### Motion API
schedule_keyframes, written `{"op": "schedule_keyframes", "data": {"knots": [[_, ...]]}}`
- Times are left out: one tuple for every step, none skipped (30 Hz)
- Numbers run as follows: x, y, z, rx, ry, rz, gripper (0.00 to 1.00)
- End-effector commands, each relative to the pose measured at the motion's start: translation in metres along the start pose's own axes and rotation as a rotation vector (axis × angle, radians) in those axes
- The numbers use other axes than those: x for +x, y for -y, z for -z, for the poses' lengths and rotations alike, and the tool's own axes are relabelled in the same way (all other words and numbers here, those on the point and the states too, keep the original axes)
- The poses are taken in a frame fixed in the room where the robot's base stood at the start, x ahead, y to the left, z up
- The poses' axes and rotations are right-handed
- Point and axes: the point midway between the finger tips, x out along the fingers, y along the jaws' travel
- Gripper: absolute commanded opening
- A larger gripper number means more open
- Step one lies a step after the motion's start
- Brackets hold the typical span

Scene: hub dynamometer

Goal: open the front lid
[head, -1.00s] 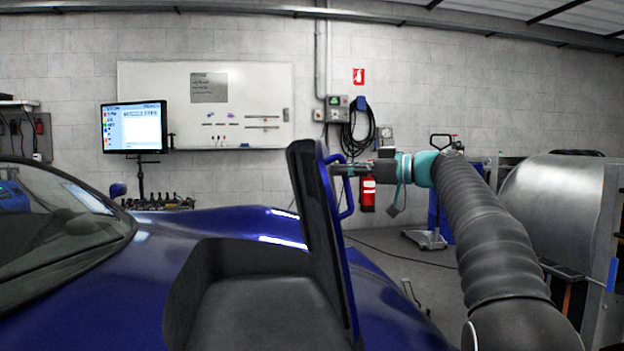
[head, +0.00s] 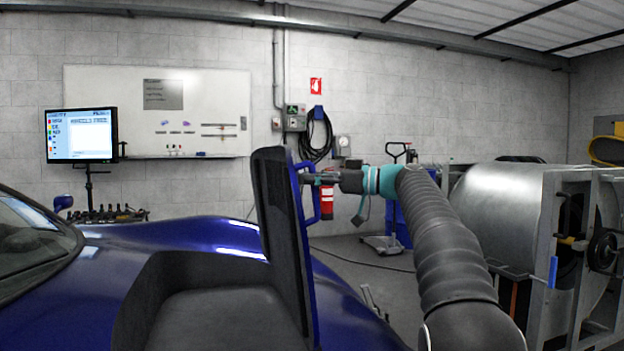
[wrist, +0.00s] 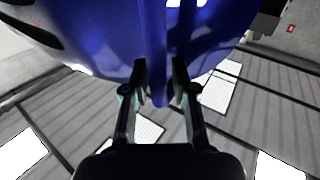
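The front lid (head: 277,235) of the blue car (head: 190,245) stands raised, close to upright and leaning slightly left at its top. Its dark inner face is toward the left and the open dark compartment (head: 215,320) shows beside it. A blue loop handle (head: 315,207) is on the lid's outer right side. My gripper (head: 307,178) is at the upper part of this handle. In the wrist view, the two fingers (wrist: 160,85) sit close on both sides of the blue handle bar (wrist: 155,50). The fingertips' far contact is partly hidden.
A metal roller drum (head: 510,210) in a frame stands at the right. A pallet jack (head: 387,243) and a red extinguisher (head: 327,203) are behind my arm. A monitor (head: 82,135) stands at the back left. Grey floor shows between car and drum.

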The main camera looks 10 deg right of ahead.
Motion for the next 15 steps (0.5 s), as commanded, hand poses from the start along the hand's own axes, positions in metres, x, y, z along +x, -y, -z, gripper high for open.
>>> {"op": "schedule_keyframes", "data": {"knots": [[0.000,0.001,0.001,-0.001,-0.001,0.001,0.27],[-0.001,0.001,0.001,-0.001,-0.001,0.000,0.27],[-0.003,0.001,0.001,-0.001,-0.001,0.000,0.27],[-0.005,0.000,0.002,-0.002,-0.001,0.000,0.27],[-0.008,0.000,0.002,-0.002,-0.001,-0.001,0.27],[-0.013,0.000,0.002,-0.002,-0.001,-0.003,0.27],[-0.018,0.000,0.002,-0.002,-0.001,-0.004,0.27],[-0.023,0.000,0.002,-0.002,-0.001,-0.004,0.27],[-0.030,0.000,0.001,-0.002,0.000,-0.003,0.27],[-0.037,-0.001,0.001,-0.002,0.000,-0.004,0.27],[-0.043,-0.001,0.001,-0.002,0.001,-0.005,0.27],[-0.052,0.000,0.001,-0.002,0.001,-0.003,0.27],[-0.058,0.000,0.001,-0.002,0.001,-0.003,0.27],[-0.065,0.000,0.001,-0.002,0.001,-0.003,0.30],[-0.073,0.000,0.001,-0.003,0.001,-0.003,0.31]]}}
